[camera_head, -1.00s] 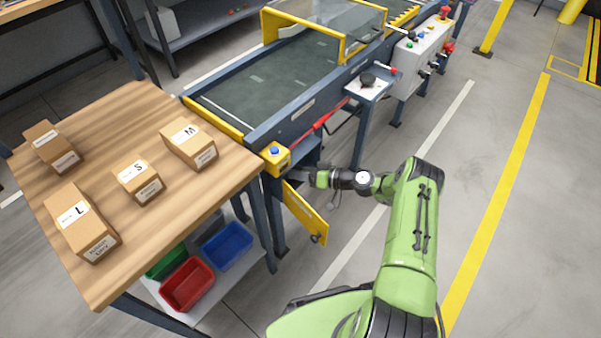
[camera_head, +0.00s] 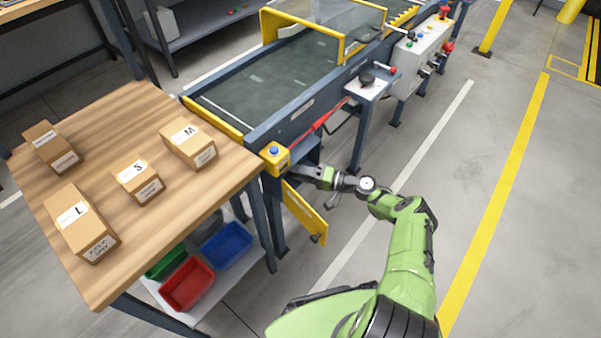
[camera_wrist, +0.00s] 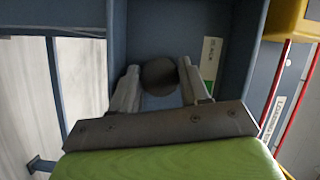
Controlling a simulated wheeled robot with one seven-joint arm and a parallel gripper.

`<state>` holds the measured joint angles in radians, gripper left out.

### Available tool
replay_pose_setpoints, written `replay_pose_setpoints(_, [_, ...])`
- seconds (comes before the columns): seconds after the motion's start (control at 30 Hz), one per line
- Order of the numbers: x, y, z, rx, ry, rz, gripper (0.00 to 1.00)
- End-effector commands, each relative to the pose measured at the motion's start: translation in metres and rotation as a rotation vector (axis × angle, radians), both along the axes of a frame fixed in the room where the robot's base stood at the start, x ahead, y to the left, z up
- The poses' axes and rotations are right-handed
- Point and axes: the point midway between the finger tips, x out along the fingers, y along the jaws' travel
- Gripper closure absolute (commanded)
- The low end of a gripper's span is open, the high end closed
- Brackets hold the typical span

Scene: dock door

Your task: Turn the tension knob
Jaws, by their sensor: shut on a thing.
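The tension knob (camera_wrist: 159,73) is a dark round knob inside a blue-grey recess in the wrist view. My gripper (camera_wrist: 158,84) has one pale finger on each side of it and is shut on it. A white and green label (camera_wrist: 210,62) is on the wall to the right of the knob; its text is partly readable. In the head view my gripper (camera_head: 308,173) reaches into the end of the conveyor frame, behind the open yellow door (camera_head: 304,213). The knob is hidden there.
A yellow box with a blue button (camera_head: 275,156) sits just left of my gripper. The wooden table (camera_head: 110,120) with several cartons is at left, bins (camera_head: 187,284) below. A control panel (camera_head: 420,55) stands farther back.

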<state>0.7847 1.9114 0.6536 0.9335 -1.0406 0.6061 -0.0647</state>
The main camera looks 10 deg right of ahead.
Motion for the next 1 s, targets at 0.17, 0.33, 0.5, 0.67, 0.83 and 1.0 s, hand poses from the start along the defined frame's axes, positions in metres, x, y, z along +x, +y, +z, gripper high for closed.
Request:
replay_pose_setpoints(0.17, [0.0003,-0.0014,-0.0013,0.017,0.016,-0.004,0.85])
replay_pose_setpoints(0.33, [0.0004,-0.0013,-0.0011,0.020,0.018,-0.004,0.85])
replay_pose_setpoints(0.5, [0.0004,-0.0012,-0.0013,0.020,0.018,-0.004,0.85])
replay_pose_setpoints(0.67, [0.0003,-0.0010,-0.0012,0.020,0.018,-0.003,0.38])
replay_pose_setpoints(0.83, [0.0001,-0.0006,-0.0018,0.020,0.020,-0.002,0.30])
replay_pose_setpoints(1.0, [-0.0002,-0.0002,-0.0026,0.018,0.022,-0.002,0.30])
